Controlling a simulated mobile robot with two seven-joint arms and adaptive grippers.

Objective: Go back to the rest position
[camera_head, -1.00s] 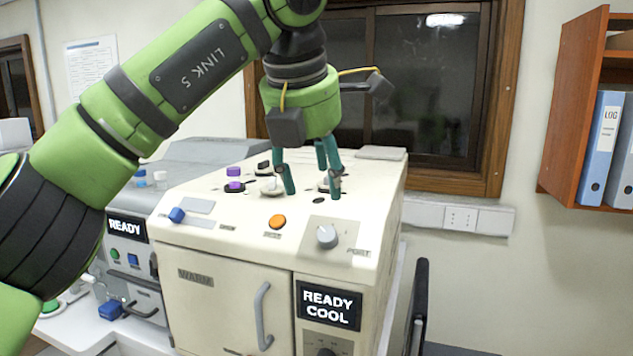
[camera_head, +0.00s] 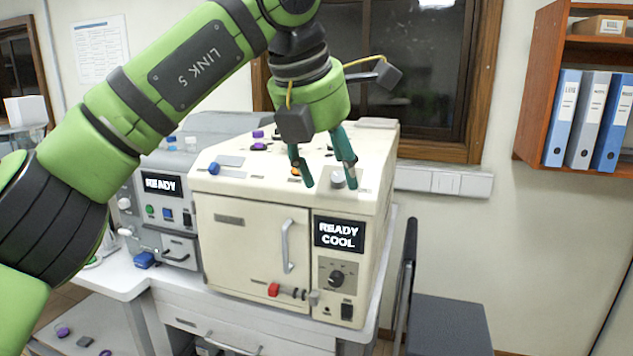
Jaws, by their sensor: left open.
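My left gripper (camera_head: 326,178) comes in from the upper left on the green arm. Its teal fingers are apart with nothing between them. In the picture it lies over the top front of the cream machine (camera_head: 250,262), near the grey knob (camera_head: 338,179). An orange button (camera_head: 295,171) shows partly behind a finger. I cannot tell whether the fingers touch the machine. My right gripper is not in view.
A grey machine (camera_head: 163,212) reading READY stands left of the cream one, whose display (camera_head: 339,234) reads READY COOL. Both stand on a white bench (camera_head: 130,277). A dark chair (camera_head: 447,322) is at right, below a shelf with binders (camera_head: 588,105).

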